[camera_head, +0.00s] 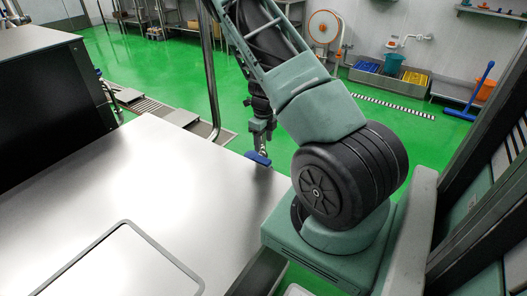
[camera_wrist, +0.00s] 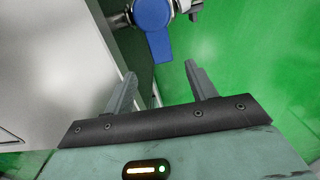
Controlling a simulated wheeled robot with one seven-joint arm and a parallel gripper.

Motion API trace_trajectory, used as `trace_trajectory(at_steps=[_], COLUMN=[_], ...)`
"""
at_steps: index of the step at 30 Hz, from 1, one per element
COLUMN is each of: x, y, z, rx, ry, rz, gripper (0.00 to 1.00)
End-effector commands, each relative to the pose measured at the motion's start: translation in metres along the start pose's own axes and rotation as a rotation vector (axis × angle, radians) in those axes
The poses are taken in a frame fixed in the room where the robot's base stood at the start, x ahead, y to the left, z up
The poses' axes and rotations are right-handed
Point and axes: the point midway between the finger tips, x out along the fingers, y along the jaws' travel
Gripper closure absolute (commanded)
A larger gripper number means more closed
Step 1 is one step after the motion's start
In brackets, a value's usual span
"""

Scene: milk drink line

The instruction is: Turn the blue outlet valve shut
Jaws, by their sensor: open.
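The blue outlet valve handle (camera_wrist: 155,32) is at the top centre of the wrist view, on a metal fitting (camera_wrist: 182,6). Its flat lever points down the picture toward my gripper (camera_wrist: 160,70). My gripper is open and empty, with one finger to each side of the lever's line. The lever's end is near the fingertips, and I see no contact. In the head view the blue handle (camera_head: 258,158) shows small at the far edge of the steel top, just below my gripper (camera_head: 263,136). The rest of the valve is hidden there by the steel top.
A broad steel surface (camera_head: 150,190) fills the left and front of the head view. A vertical steel pipe (camera_head: 211,75) stands left of my arm. A floor drain grate (camera_head: 160,108) lies behind the surface. The green floor (camera_head: 165,65) beyond is largely open.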

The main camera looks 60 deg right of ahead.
Motion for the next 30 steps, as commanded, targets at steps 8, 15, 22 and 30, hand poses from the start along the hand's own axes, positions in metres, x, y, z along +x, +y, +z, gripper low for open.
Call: trace_trajectory(at_steps=[8,15,22,30], x=[-0.062,-0.086,-0.088,-0.088], y=[0.0,0.0,0.0,0.0], z=[0.001,0.0,0.0,0.0], rx=[-0.001,0.0,0.0,0.0], ry=[-0.002,0.0,0.001,0.0], rz=[-0.001,0.0,0.0,0.0], gripper=[0.44,0.44,0.44,0.44])
